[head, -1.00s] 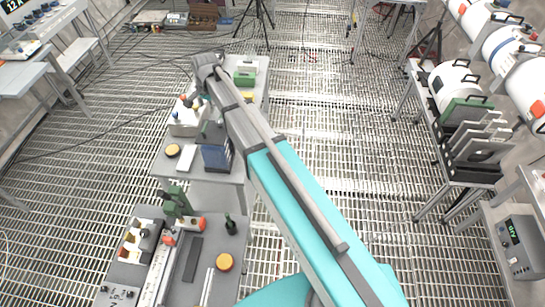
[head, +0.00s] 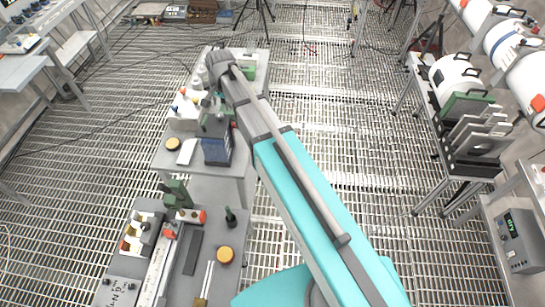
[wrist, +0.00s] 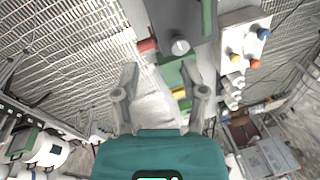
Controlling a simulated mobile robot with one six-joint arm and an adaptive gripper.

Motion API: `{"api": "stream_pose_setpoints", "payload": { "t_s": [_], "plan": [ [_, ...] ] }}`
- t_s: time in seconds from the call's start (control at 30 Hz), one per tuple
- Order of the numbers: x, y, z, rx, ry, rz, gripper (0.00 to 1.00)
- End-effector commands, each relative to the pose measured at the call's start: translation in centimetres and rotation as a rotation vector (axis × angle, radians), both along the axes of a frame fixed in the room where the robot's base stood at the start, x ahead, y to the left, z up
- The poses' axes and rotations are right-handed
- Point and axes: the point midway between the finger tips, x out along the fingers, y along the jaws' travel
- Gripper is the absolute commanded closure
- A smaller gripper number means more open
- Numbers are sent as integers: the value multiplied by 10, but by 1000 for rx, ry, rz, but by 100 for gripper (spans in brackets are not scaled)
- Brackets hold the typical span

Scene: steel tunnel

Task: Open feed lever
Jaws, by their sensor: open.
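In the wrist view, my gripper (wrist: 163,97) is open, its two grey fingers spread with nothing held between them. Just beyond the fingertips is a dark grey box (wrist: 195,18) with a green side. A round grey knob (wrist: 180,46) sticks out of it, and a red cylinder (wrist: 147,46) is at its left edge. I cannot tell for sure which part is the feed lever. A green block (wrist: 172,72) shows between and beyond the fingers. In the head view, the dark box (head: 215,149) stands on the middle bench, partly beside my arm; my gripper is hidden there.
The middle bench (head: 196,180) also holds a yellow disc (head: 172,144) and a white box with coloured knobs (head: 184,112). A nearer bench has a green device (head: 178,194) and a dark green bottle (head: 231,217). A rack of plates (head: 475,145) stands right. Grating floor between is open.

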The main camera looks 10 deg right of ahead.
Motion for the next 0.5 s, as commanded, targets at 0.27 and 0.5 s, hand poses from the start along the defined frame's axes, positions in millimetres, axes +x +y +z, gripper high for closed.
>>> {"api": "stream_pose_setpoints", "payload": {
  "t_s": [0.27,0.5],
  "plan": [
    [-26,-27,-23,-25,4,73,45],
    [-47,-47,-39,-46,8,138,45]
  ]
}}
